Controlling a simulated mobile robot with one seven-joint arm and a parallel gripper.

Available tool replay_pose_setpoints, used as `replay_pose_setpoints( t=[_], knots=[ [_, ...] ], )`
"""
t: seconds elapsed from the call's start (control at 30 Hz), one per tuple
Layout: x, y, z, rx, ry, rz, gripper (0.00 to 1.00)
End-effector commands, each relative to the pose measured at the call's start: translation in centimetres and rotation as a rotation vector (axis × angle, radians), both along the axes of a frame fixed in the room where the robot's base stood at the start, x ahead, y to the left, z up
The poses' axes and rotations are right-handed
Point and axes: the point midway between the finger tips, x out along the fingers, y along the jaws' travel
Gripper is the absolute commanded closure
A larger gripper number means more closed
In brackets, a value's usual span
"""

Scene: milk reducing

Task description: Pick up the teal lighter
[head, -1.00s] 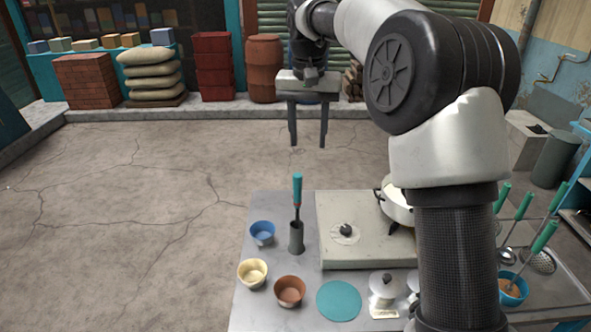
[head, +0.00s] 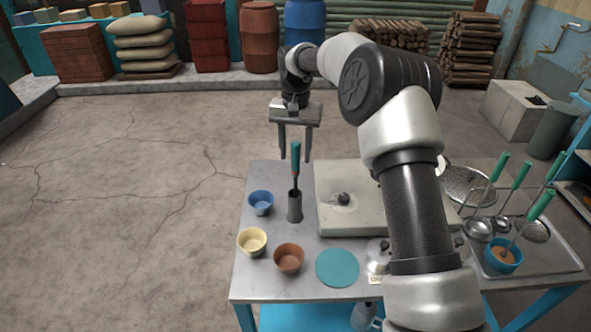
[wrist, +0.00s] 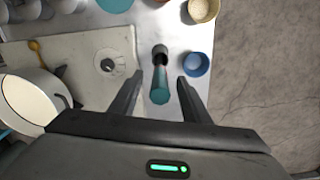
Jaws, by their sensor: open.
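The teal lighter (head: 296,157) stands upright in a narrow grey holder (head: 295,206) near the table's left part. My gripper (head: 295,158) is open and empty, pointing down. In the head view its two fingers show on either side of the lighter's upper handle. In the wrist view the lighter (wrist: 159,88) lies between the open fingers, with gaps on both sides and no contact visible. The grey holder (wrist: 160,54) shows just beyond it.
A blue bowl (head: 261,202), a yellow bowl (head: 252,241) and a brown bowl (head: 289,257) stand near the holder. A stove slab (head: 335,222) is at its right. A white pot (wrist: 30,98) sits on the slab. A teal disc (head: 337,267) lies in front.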

Motion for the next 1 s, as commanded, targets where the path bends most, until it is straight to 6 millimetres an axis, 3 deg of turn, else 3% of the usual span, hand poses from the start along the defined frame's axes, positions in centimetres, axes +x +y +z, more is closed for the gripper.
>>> replay_pose_setpoints(
  t=[0.17,0.5,0.77,1.0],
  knots=[
    [0.0,0.0,-1.1,0.001,0.001,-0.001,0.57],
    [0.3,-0.1,-5.5,0.001,-0.001,-0.001,0.57],
    [0.3,0.0,-5.8,0.001,-0.002,-0.001,0.57],
    [0.3,0.0,-5.8,0.001,-0.002,-0.001,0.96]
  ],
)
